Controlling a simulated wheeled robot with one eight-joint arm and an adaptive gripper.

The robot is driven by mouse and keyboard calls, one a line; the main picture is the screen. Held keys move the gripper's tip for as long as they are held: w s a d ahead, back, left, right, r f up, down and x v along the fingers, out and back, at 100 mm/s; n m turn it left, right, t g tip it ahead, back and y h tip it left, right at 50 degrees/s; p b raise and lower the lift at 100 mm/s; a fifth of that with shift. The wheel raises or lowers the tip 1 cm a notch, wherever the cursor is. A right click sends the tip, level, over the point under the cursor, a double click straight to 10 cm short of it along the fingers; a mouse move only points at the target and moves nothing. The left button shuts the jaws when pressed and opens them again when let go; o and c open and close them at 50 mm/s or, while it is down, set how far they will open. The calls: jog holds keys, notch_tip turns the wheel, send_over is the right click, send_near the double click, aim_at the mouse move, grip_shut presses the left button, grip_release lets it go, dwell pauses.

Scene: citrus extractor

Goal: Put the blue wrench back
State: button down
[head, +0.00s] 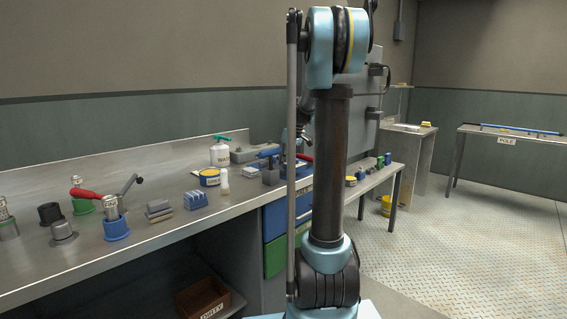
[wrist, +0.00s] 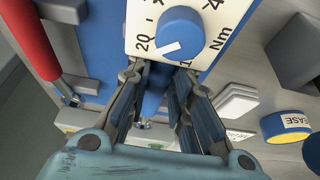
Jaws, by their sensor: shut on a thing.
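My gripper (wrist: 158,85) shows in the wrist view, its two dark fingers on either side of a narrow blue piece (wrist: 153,100). This piece looks like the handle of the blue wrench, held between the fingers. Most of it is hidden by the fingers and by the blue panel of the same colour behind. Just past the fingertips is a white dial plate (wrist: 143,22) with a blue knob and the marks 20 and Nm. In the head view my arm blocks the middle of the bench, and the gripper cannot be made out clearly.
A red-handled tool (wrist: 35,45) lies left of my gripper. In the head view, the bench (head: 165,236) carries a red-handled tool in a blue cup (head: 117,228) and grey blocks (head: 159,209).

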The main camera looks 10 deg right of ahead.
jog(key=c, duration=1.4)
grip_release()
jog(key=shift+c, duration=0.2)
jog(key=shift+s+f, duration=0.1)
jog(key=v, duration=1.7)
jog(key=s+a+f+m+h, duration=0.1)
jog(key=s+a+f+m, duration=0.1)
jog(key=s+f, duration=1.3)
jog(key=s+a+f+m+g+h, duration=0.1)
jog(key=s+a+f+m, duration=0.2)
jog(key=s+f, duration=1.3)
jog(key=s+m, duration=0.2)
jog(key=s, duration=0.4)
jog(key=shift+h, duration=0.3)
